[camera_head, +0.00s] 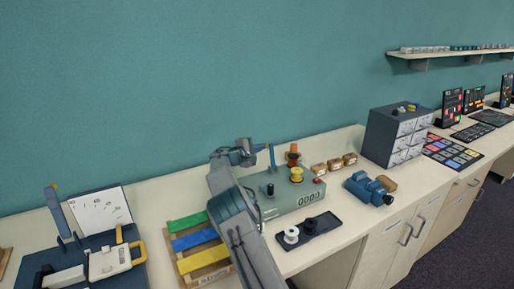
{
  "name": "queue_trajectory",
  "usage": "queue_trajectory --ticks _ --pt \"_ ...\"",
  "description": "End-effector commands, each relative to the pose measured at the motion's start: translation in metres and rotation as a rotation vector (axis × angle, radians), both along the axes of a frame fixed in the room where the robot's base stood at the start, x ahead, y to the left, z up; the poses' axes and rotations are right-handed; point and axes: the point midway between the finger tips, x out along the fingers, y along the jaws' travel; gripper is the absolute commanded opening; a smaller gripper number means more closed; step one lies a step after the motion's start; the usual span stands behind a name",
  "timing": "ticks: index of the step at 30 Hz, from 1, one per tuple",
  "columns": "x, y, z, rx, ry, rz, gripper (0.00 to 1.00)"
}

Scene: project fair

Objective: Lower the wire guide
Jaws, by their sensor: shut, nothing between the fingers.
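A grey-green winding machine (313,198) with a row of number wheels stands on the bench. A yellow spool (296,174) and a black knob (270,189) sit on its top. A thin upright blue lever (272,157) with an orange end, which looks like the wire guide, stands at the machine's back left and appears raised. My gripper (249,158) is shut and empty, just left of this lever. It is small in the view, and I cannot tell whether it touches the lever. My arm hides the machine's left side.
A black tray (309,232) with a white spool (291,235) lies in front of the machine. Green, blue and yellow strips lie on a wooden rack (204,258) to the left. A blue motor-like device (369,188), small brown boxes (334,165) and a drawer cabinet (381,133) stand to the right.

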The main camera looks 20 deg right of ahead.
Motion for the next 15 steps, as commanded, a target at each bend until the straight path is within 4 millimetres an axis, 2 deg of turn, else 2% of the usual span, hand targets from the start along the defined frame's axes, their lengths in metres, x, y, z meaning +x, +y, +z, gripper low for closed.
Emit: queue_trajectory --ticks 7,15 --pt "-0.010 -0.002 0.004 0.001 0.001 0.001 0.00" --pt "-0.013 -0.003 0.005 0.001 0.001 0.001 0.00"
